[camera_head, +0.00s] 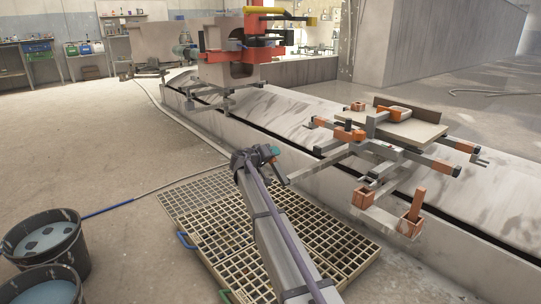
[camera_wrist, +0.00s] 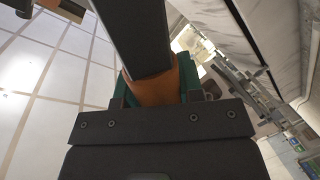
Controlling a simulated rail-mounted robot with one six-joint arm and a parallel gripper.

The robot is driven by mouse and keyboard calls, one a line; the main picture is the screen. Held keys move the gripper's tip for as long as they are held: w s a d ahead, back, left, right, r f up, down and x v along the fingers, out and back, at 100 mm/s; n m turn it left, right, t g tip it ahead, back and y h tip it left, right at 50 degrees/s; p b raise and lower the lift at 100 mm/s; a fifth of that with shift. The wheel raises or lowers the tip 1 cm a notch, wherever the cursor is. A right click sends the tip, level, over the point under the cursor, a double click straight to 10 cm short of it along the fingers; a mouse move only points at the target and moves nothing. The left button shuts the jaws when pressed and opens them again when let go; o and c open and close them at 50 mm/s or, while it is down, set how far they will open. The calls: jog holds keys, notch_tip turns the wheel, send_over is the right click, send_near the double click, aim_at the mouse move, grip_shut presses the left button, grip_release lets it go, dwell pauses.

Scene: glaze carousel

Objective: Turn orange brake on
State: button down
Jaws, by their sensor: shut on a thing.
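My gripper (camera_head: 266,156) is at the end of my outstretched arm, above the floor grating and beside the low concrete track. In the wrist view its teal fingers lie on both sides of an orange sleeve (camera_wrist: 154,88) at the near end of a thick dark bar (camera_wrist: 136,38), and they are shut on it. I cannot tell whether this is the brake. The nearer carousel stand (camera_head: 375,150) has grey arms with several orange parts, including an upright orange post (camera_head: 417,205) at its front right. A grey arm of the stand (camera_head: 320,163) reaches toward my gripper.
The floor grating (camera_head: 215,200) lies below my arm. Dark buckets (camera_head: 45,245) stand at the lower left. The concrete track (camera_head: 285,115) runs diagonally, with a second stand (camera_head: 228,65) farther back. Open floor (camera_head: 80,140) is at the left.

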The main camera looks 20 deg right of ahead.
jog(key=c, duration=0.8)
grip_release()
jog(key=shift+o, duration=0.2)
jog(key=shift+a, duration=0.1)
jog(key=p+v, duration=0.2)
jog(key=v, duration=0.8)
jog(key=shift+s+a, duration=0.15)
jog(key=shift+a, duration=0.15)
